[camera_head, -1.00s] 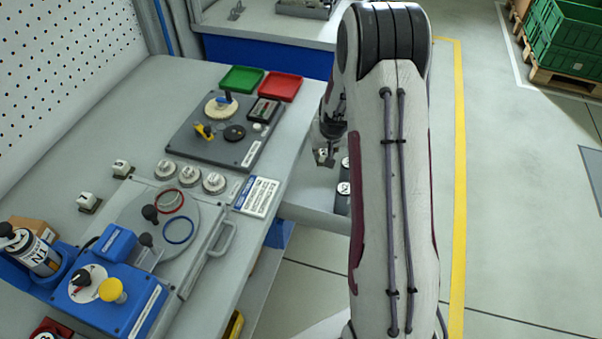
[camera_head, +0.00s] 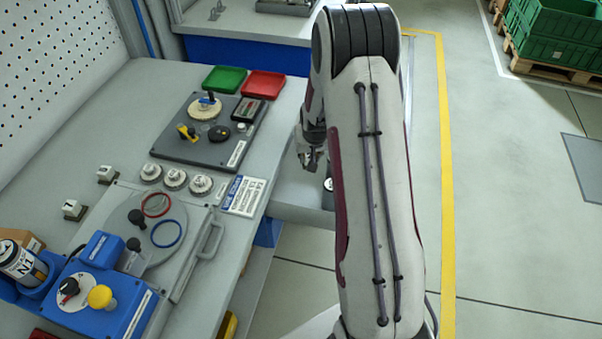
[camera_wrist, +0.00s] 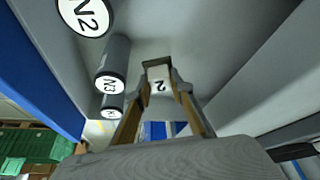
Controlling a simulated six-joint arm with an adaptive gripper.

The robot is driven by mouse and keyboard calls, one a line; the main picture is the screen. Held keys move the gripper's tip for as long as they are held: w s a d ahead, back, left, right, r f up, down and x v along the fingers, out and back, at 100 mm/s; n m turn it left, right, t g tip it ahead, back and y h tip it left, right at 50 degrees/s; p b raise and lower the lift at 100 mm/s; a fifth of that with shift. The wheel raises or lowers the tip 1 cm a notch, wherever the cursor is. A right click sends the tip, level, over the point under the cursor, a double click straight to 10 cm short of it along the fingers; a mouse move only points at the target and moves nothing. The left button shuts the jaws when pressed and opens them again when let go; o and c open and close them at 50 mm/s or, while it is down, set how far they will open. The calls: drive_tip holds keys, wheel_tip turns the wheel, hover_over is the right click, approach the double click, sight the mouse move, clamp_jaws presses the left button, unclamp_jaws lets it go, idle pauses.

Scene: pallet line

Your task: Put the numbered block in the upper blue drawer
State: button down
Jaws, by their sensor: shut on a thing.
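My gripper (camera_wrist: 160,88) is shut on the numbered block (camera_wrist: 161,87), a small pale block with a dark rim and a "2" on its face. In the head view my gripper (camera_head: 311,158) hangs at the right edge of the bench, above an open grey drawer (camera_head: 290,197). My arm hides much of that drawer. In the wrist view, grey cylinders with white labelled ends (camera_wrist: 110,84) lie inside a grey-walled space beyond and left of the block. A blue panel (camera_wrist: 42,72) runs along the left. I cannot tell how high the block is above the drawer floor.
Two small white blocks on dark bases (camera_head: 106,174) stand on the bench left. A control panel (camera_head: 208,135), green tray (camera_head: 222,78), red tray (camera_head: 262,84) and blue button box (camera_head: 105,298) occupy the bench. Open floor (camera_head: 500,220) lies to the right.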

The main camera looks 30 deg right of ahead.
drive_tip(key=shift+f, duration=2.65)
drive_tip(key=shift+f, duration=1.9)
drive_tip(key=shift+f, duration=0.15)
drive_tip(key=c, duration=1.8)
unclamp_jaws()
drive_tip(key=shift+r, duration=0.2)
drive_tip(key=shift+v, duration=5.95)
